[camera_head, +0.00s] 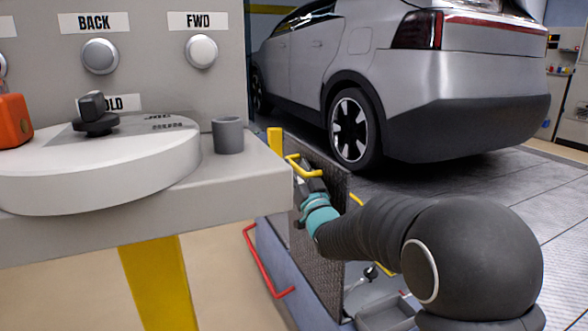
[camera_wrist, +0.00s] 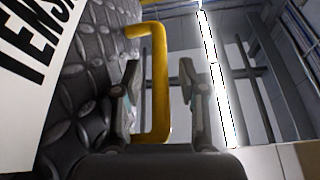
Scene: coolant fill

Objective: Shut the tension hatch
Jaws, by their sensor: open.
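The tension hatch is a dark tread-plate lid (camera_head: 322,262) standing upright, open, beside the car in the head view. In the wrist view its plate (camera_wrist: 85,95) fills the left side, with a white label (camera_wrist: 28,60) reading "TENS", cut off by the picture edge. A yellow handle (camera_head: 298,168) sits near the lid's top edge; in the wrist view the handle (camera_wrist: 156,85) runs between my fingers. My gripper (camera_wrist: 160,100) is open around it, with a finger on each side and a visible gap. In the head view my gripper (camera_head: 308,190) is small and partly hidden.
A floor opening with a lever (camera_head: 367,276) lies right of the lid, below my arm. A red rail (camera_head: 263,262) is on the left. A grey console (camera_head: 240,180) with buttons and a cup (camera_head: 228,135) stands near left. A silver car (camera_head: 455,90) is behind.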

